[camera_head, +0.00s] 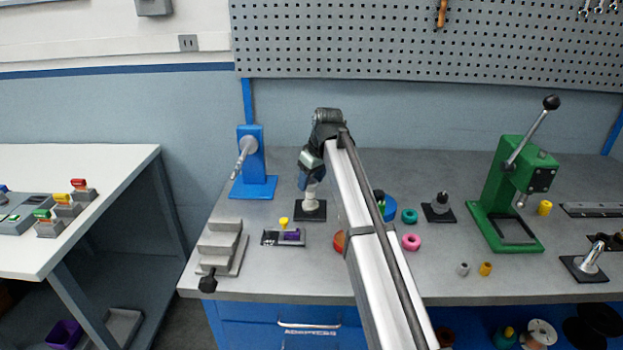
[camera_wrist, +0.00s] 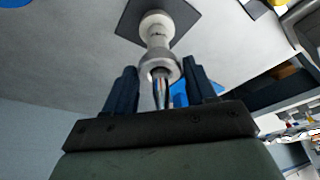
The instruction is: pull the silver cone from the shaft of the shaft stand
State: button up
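The shaft stand has a dark square base (camera_head: 312,211) on the bench, below my gripper (camera_head: 312,178) in the head view. In the wrist view a pale rounded body (camera_wrist: 156,27) rises from the base. Nearer the camera is a silver ring-like part, which looks like the silver cone (camera_wrist: 160,66). A shiny shaft (camera_wrist: 160,92) points from it towards my palm. My gripper (camera_wrist: 162,75) is over the stand with its two dark fingers apart, one on each side of the silver part. Small gaps seem to show; contact is hard to judge.
A blue stand (camera_head: 257,187) with an angled grey spindle is close behind left. Grey steps (camera_head: 219,246) and a small tray with purple and yellow parts (camera_head: 284,237) lie in front. A green press (camera_head: 508,190) stands at right. Coloured rings (camera_head: 411,241) lie right of my arm.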

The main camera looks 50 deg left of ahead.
jog(key=c, duration=0.7)
jog(key=shift+r, duration=1.95)
dwell(0.9)
jog(key=shift+r, duration=1.6)
jog(key=shift+r, duration=0.15)
jog(key=shift+r, duration=0.85)
jog(key=shift+r, duration=1.95)
